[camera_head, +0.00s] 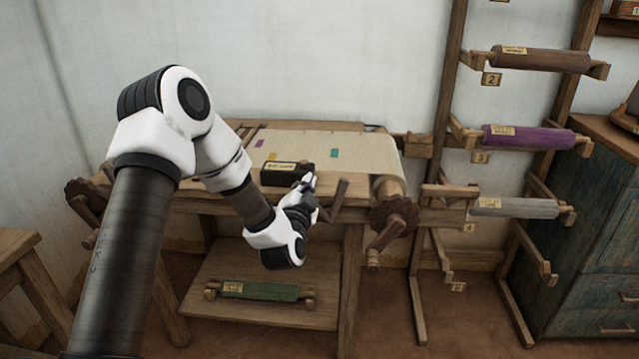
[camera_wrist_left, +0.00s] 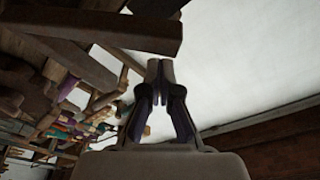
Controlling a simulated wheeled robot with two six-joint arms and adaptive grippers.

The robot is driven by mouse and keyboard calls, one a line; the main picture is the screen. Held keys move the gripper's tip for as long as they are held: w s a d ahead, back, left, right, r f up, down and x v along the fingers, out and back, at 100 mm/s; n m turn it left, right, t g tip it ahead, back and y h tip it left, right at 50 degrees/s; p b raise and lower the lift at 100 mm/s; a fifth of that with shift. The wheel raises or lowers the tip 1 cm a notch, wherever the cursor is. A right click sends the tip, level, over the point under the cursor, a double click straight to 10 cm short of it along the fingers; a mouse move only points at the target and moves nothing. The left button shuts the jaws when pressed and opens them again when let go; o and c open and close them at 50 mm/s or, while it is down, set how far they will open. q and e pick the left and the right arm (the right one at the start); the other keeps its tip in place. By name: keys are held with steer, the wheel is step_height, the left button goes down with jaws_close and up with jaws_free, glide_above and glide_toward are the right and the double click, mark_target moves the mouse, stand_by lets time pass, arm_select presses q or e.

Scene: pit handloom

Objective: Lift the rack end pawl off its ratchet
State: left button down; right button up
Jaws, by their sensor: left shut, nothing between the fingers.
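A dark toothed wooden ratchet wheel (camera_head: 393,214) with a crank handle sits on the loom's right end, nearest the rack. A short wooden lever (camera_head: 340,194) stands tilted just left of it; it looks like the pawl, but its contact with the teeth is not clear. My left gripper (camera_head: 312,183) is shut and empty just left of the lever, apart from it as far as I can tell. In the left wrist view my gripper's fingertips (camera_wrist_left: 160,70) are together, below a dark wooden bar (camera_wrist_left: 115,30). My right gripper is out of view.
The loom's cloth (camera_head: 325,148) lies behind my gripper, with a dark labelled block (camera_head: 287,173) at its front edge. A green roll (camera_head: 260,291) lies on the lower shelf. The upright rack (camera_head: 444,95) with labelled rolls stands right, beside a blue-green cabinet (camera_head: 600,245).

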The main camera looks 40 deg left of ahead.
arm_select(q)
steer(key=shift+s+a+f+n, duration=0.4)
steer(key=shift+a+n, duration=0.15)
steer(key=shift+n, duration=0.35)
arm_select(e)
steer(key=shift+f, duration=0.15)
arm_select(q)
steer(key=shift+f, duration=0.1)
